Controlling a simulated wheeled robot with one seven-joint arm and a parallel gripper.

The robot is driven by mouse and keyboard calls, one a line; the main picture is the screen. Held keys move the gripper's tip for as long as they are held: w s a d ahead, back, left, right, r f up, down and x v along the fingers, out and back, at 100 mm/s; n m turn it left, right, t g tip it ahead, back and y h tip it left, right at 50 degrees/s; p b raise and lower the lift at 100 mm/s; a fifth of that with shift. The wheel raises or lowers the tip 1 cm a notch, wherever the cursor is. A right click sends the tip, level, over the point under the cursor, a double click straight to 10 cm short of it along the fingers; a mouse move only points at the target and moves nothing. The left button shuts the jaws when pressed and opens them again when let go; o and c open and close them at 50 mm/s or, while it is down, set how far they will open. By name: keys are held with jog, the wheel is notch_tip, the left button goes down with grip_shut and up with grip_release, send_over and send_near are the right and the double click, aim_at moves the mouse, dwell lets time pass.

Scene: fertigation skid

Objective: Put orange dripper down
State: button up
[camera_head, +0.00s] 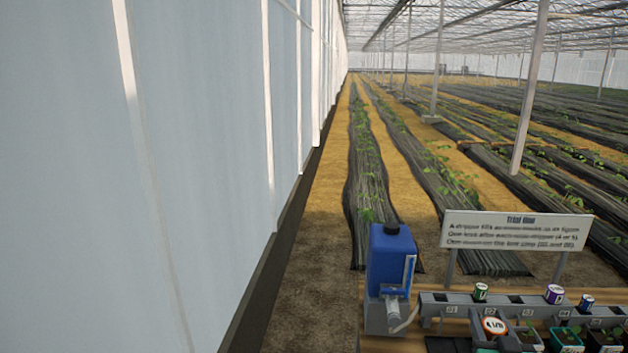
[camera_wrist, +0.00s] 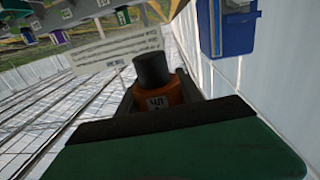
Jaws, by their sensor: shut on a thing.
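The orange dripper (camera_wrist: 155,92) shows in the wrist view, with a black cylindrical top and a small printed label on its side. My gripper (camera_wrist: 160,88) is shut on it, with a dark finger at each side. The wrist picture is tilted, and what lies under the dripper is hidden. My gripper and the held dripper are not seen in the head view.
In the head view, a blue tank (camera_head: 391,255) stands left of a grey rail (camera_head: 450,305) carrying green, purple and blue-marked drippers. A white sign (camera_head: 515,231) stands behind. An orange-rimmed round label (camera_head: 494,326) and seedling pots (camera_head: 565,338) sit in front.

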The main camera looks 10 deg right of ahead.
jog(key=w+a+f+n+y, duration=0.1)
jog(key=w+a+n+y, duration=0.1)
jog(key=a, duration=0.8)
jog(key=w+a+f+n+y, duration=0.2)
jog(key=w+a+n+y, duration=0.1)
jog(key=a, duration=0.8)
jog(key=w+a+f+n+y, duration=0.2)
jog(key=w+a+y, duration=0.2)
jog(key=a, duration=0.6)
jog(key=y, duration=0.2)
jog(key=shift+w+a+n+y, duration=0.15)
jog(key=shift+w+n+y, duration=0.15)
